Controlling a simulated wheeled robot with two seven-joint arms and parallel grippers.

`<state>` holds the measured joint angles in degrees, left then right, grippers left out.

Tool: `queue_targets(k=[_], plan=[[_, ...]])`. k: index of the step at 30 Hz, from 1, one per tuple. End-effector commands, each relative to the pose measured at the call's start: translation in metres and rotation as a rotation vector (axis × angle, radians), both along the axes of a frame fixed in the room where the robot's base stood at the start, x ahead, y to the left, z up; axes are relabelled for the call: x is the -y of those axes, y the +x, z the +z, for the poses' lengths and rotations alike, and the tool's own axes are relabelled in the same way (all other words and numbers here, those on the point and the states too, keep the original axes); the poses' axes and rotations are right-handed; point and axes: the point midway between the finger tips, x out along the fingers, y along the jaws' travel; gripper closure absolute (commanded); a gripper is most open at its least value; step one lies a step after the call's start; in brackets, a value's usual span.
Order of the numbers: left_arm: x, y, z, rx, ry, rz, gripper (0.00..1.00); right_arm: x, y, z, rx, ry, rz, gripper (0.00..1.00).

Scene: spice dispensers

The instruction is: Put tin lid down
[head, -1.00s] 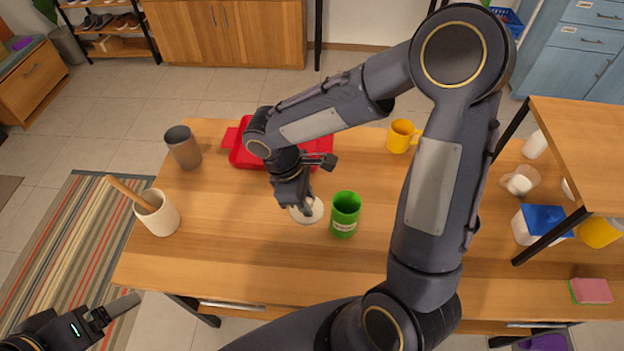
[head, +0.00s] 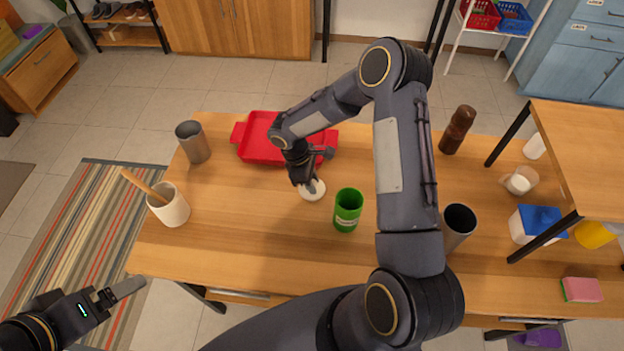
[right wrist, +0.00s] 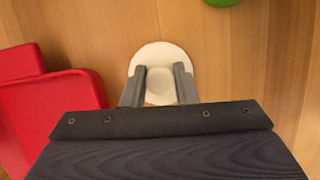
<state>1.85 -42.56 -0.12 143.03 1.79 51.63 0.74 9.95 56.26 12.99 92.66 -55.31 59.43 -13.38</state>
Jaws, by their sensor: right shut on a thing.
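A round white lid (head: 314,193) with a raised knob is at the middle of the wooden table, between the red tray and the green tin. My right gripper (head: 307,185) is over it, and in the right wrist view its two fingers (right wrist: 160,85) are shut on the knob of the lid (right wrist: 161,55). I cannot tell whether the lid touches the table. The open green tin (head: 347,211) stands upright just right of the lid, and its edge shows in the right wrist view (right wrist: 222,2). My left gripper (head: 106,297) is at the lower left, off the table.
A red tray (head: 252,143) lies behind the lid. A grey cup (head: 195,146) and a white crock (head: 172,212) with a wooden handle stand at the left. A brown shaker (head: 457,130) and a dark cup (head: 458,222) are at the right. The table front is clear.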

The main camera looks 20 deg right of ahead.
Motion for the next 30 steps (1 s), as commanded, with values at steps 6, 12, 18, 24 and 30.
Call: queue_targets(k=[6, 12, 18, 24, 30], plan=[[0.0, 0.0, 0.0, 0.0, 0.0, 0.0, 0.12, 0.0, 0.0, -0.002, 0.002, 0.0, 0.0, 0.94], [0.0, 0.0, -0.005, 0.0, 0.0, 0.0, 0.12, 0.0, 0.0, -0.007, 0.002, 0.0, -0.001, 0.94], [0.0, 0.0, -0.011, 0.0, 0.0, 0.0, 0.12, 0.0, 0.0, -0.012, 0.002, 0.0, -0.001, 0.94], [0.0, 0.0, -0.01, 0.0, 0.0, 0.0, 0.12, 0.0, 0.0, -0.011, 0.001, 0.001, -0.001, 0.54], [0.0, 0.0, -0.01, 0.0, 0.0, 0.0, 0.12, 0.0, 0.0, -0.011, 0.002, 0.0, -0.001, 0.52]])
